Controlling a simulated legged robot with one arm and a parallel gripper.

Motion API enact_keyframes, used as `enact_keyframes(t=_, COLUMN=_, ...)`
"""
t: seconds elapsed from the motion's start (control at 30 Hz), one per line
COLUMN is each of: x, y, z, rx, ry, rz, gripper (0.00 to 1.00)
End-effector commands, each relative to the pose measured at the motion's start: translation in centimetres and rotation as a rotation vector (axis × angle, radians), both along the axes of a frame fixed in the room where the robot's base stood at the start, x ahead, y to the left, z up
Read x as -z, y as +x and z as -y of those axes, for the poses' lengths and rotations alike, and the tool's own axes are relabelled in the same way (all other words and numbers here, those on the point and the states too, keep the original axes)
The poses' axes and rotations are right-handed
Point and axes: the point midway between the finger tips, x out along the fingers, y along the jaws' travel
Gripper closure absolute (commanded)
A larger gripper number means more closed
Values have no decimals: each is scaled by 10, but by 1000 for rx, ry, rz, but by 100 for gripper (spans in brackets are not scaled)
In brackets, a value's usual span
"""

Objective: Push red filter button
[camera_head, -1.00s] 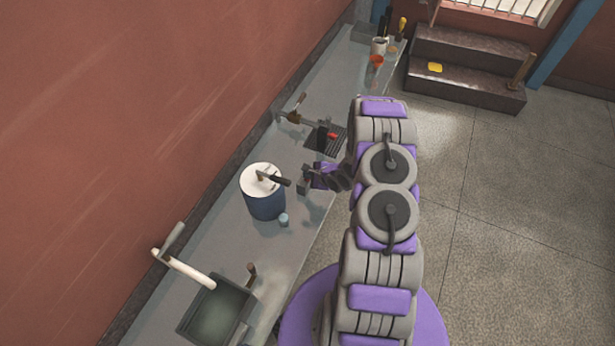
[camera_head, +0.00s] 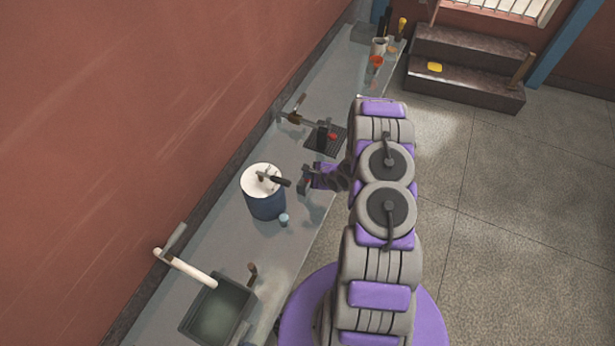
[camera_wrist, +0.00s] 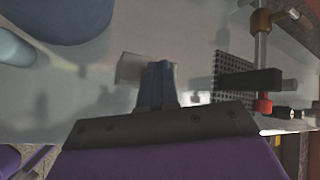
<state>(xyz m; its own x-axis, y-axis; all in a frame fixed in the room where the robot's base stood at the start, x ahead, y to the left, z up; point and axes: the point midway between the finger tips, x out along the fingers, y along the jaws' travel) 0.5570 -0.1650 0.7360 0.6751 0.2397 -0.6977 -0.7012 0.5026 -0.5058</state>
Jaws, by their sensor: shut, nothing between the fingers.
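A small grey block (camera_head: 304,187) stands on the counter, with a small red spot (camera_head: 306,181) showing on it that may be the red filter button. My gripper (camera_head: 313,180) is at the block's right side. In the wrist view my gripper (camera_wrist: 157,75) is shut and empty, with its dark fingertips together in front of the pale block (camera_wrist: 132,68). I cannot tell whether they touch it. No button face shows in the wrist view. Another red part (camera_head: 333,136) sits on the device with the black grate, further along the counter; it also shows in the wrist view (camera_wrist: 263,105).
A blue canister (camera_head: 265,204) with a white lid and dark handle stands left of my gripper, a small light-blue cup (camera_head: 284,220) beside it. A sink (camera_head: 218,310) is at the near end. A black grate (camera_head: 322,143) lies beyond. Open floor is to the right.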

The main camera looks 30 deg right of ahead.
Motion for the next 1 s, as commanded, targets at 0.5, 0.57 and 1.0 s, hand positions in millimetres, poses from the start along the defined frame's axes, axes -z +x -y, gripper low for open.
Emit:
enact_keyframes(t=0.5, x=-9, y=0, z=0, rx=-1, ry=-1, rz=0, gripper=100)
enact_keyframes(t=0.57, x=-14, y=0, z=0, rx=-1, ry=-1, rz=0, gripper=100)
enact_keyframes(t=1.0, x=-54, y=0, z=0, rx=-2, ry=-1, rz=0, gripper=100)
